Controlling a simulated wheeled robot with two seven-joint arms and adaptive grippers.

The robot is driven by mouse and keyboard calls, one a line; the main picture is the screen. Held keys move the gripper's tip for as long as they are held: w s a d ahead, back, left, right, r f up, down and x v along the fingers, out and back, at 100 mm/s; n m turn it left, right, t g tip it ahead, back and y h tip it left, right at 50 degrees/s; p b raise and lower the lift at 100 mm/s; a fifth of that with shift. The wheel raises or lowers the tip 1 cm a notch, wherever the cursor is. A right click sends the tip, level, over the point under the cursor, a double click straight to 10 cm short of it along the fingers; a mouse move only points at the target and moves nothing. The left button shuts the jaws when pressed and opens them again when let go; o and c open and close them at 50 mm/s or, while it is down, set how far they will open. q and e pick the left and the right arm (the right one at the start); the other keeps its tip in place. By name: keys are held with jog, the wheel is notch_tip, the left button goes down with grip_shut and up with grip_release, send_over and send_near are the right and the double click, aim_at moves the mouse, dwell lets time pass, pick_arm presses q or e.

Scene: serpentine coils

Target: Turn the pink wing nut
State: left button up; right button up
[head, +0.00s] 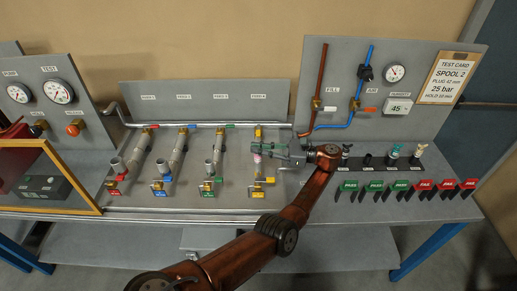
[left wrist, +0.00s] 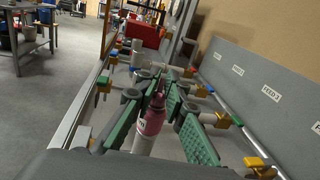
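The pink wing nut (head: 257,158) is on the fourth, rightmost pipe run of the grey bench panel in the head view. It also shows in the left wrist view (left wrist: 153,119), on a pale pipe stub. My left gripper (head: 263,149), with green fingers, reaches in from the right at this run. In the left wrist view the fingers (left wrist: 157,95) stand on either side of the pink part, with narrow gaps visible, so they look open around it. Whether either finger touches it I cannot tell. My right gripper is not in view.
Pipe runs with red (head: 112,184), blue (head: 158,186) and green (head: 207,186) fittings stand to the left. A yellow handle (head: 258,194) is in front of the pink part. Several fittings and the green and red tags (head: 400,187) lie right of my arm. A grey back panel (head: 205,101) rises behind.

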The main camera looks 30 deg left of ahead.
pick_arm(q)
jog(key=shift+o, duration=0.2)
jog(key=shift+s+f, duration=0.1)
jog(key=shift+f, duration=0.4)
notch_tip(320, 180, up, 11)
jog(key=shift+a, duration=0.1)
dwell(0.4)
